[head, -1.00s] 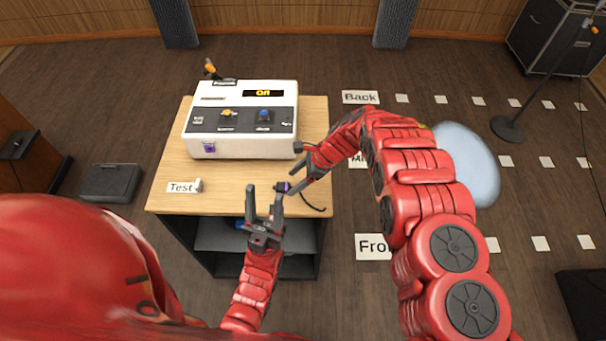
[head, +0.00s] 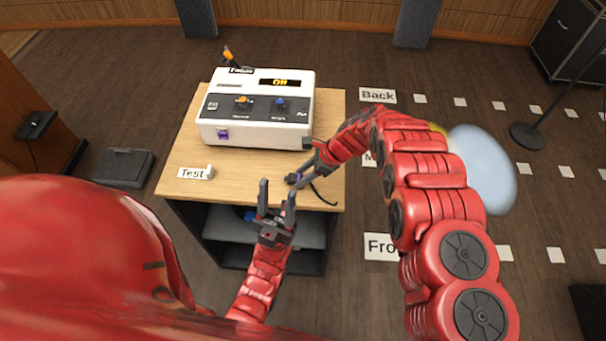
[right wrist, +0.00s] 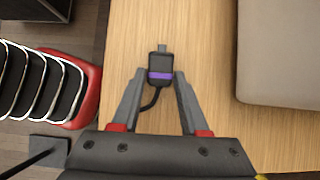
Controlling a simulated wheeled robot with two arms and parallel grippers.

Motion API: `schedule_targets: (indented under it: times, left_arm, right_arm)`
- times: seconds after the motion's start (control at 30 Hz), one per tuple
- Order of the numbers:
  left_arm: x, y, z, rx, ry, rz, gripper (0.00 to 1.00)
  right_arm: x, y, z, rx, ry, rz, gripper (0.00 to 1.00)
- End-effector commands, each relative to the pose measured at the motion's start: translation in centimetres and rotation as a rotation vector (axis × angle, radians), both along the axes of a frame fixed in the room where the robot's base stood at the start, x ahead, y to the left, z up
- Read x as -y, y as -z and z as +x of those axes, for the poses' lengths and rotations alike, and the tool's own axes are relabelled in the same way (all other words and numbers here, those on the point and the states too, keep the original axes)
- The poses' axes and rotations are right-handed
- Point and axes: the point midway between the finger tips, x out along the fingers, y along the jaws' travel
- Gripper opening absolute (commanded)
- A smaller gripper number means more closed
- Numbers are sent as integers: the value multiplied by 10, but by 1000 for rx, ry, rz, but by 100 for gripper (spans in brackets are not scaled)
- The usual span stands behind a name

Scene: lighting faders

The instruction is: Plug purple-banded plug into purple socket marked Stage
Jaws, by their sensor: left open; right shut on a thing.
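The purple-banded plug (right wrist: 160,66) is black with a purple band and sits between the fingertips of my right gripper (right wrist: 160,77), which is shut on it. Its metal tip points away from the gripper and a black cable trails behind. In the head view the plug (head: 292,178) is over the table, in front of the white console and apart from it. The purple socket (head: 223,133) is at the left of the console's front face; its marking is too small to read. My left gripper (head: 277,190) is open and empty, in front of the table's near edge.
The white console (head: 255,136) with orange and blue knobs and an "Off" display stands on the wooden table (head: 240,185). A "Test" label (head: 192,173) with a small white piece lies at the table's left. Tabletop between label and plug is clear.

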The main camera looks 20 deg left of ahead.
Motion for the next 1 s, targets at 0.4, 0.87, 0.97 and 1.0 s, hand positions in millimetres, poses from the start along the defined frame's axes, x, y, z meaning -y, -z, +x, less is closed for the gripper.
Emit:
schedule_targets:
  times: [0.4, 0.87, 0.97, 1.0]
  left_arm:
    - [0, -5, 0, 0, 0, 0, 50]
    - [0, -14, 0, 0, 0, 0, 50]
    - [0, -14, 0, 0, 0, 0, 50]
    - [0, -14, 0, 0, 0, 0, 50]
  right_arm:
    - [0, -13, 1, 1, 0, 0, 0]
    - [0, -50, 0, 0, 0, 0, 0]
    - [0, -51, 0, 1, -1, 0, 0]
    - [0, -50, 0, 0, 0, 0, 0]
